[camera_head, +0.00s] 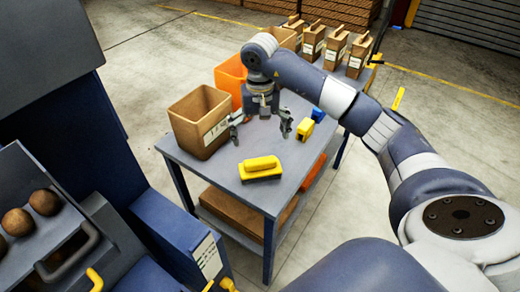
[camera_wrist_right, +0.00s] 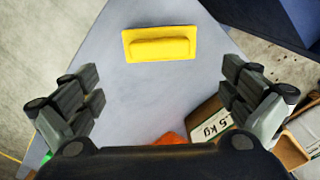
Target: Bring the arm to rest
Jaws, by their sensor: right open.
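My right gripper (camera_head: 262,126) is open and empty above the grey-blue table (camera_head: 228,167), with its fingers pointing down. It also shows in the right wrist view (camera_wrist_right: 163,110), its two fingers spread wide apart. My right arm (camera_head: 385,135) reaches in from the right and bends down over the table. A yellow block-like tool with a raised grip (camera_head: 261,168) lies on the table just in front of the gripper, apart from it. The same yellow tool (camera_wrist_right: 160,44) lies beyond the fingertips in the wrist view. My left gripper is not in view.
A brown labelled box (camera_head: 187,118) stands left of the gripper, with an orange bin (camera_head: 228,80) behind it. A yellow item (camera_head: 305,129) and a blue item (camera_head: 318,114) lie to the right. A machine with potatoes (camera_head: 44,202) is at left.

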